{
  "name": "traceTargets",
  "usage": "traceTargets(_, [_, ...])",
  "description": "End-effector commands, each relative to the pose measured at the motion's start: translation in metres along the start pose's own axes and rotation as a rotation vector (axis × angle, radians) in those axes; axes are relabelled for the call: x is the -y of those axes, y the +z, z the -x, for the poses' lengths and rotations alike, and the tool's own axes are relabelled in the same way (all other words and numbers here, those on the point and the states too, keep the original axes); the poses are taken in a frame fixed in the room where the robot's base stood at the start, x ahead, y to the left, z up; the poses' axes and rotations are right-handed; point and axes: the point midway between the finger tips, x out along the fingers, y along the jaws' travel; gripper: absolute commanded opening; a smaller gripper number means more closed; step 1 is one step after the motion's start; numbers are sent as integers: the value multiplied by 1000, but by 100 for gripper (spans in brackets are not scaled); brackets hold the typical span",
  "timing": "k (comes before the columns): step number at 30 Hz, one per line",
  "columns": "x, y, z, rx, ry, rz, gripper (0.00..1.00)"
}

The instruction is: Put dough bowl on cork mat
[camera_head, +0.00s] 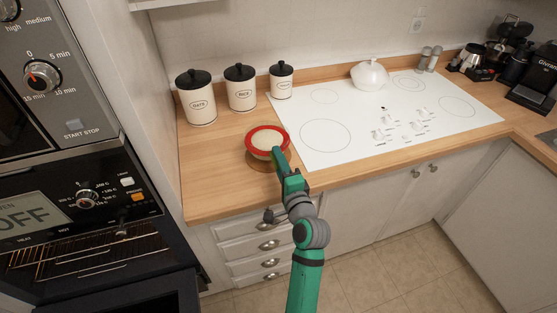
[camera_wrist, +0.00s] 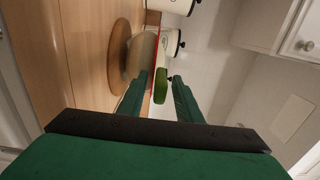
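The dough bowl (camera_head: 265,139), pale inside with a red rim, is upright at the left of the hob. It overlaps the round brown cork mat (camera_head: 280,164). In the wrist view the bowl (camera_wrist: 141,52) lies right beside the face of the mat (camera_wrist: 119,44); I cannot tell whether they touch. My gripper (camera_head: 277,152) is at the bowl's near edge. In the wrist view my gripper's fingers (camera_wrist: 161,88) stand apart on either side of the rim, with visible gaps.
Several white canisters (camera_head: 241,90) with black lids stand behind the bowl. The white hob (camera_head: 345,135) lies to the right, with a white lidded pot (camera_head: 369,75) at its back. The wooden counter (camera_head: 212,185) is clear left of the mat. The oven (camera_head: 60,215) is at the left.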

Motion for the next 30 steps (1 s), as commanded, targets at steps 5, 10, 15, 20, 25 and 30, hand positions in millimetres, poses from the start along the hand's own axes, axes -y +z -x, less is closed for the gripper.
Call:
traceTargets(5, [0, 0, 0, 0, 0, 0, 31])
traceTargets(10, [3, 0, 3, -1, -1, 0, 31])
traceTargets(15, [2, 0, 27, -2, 1, -1, 31])
traceTargets(20, [2, 0, 60, -2, 1, -2, 31])
traceTargets(25, [2, 0, 91, -2, 1, -1, 31])
traceTargets(30, [3, 0, 112, 0, 0, -1, 31])
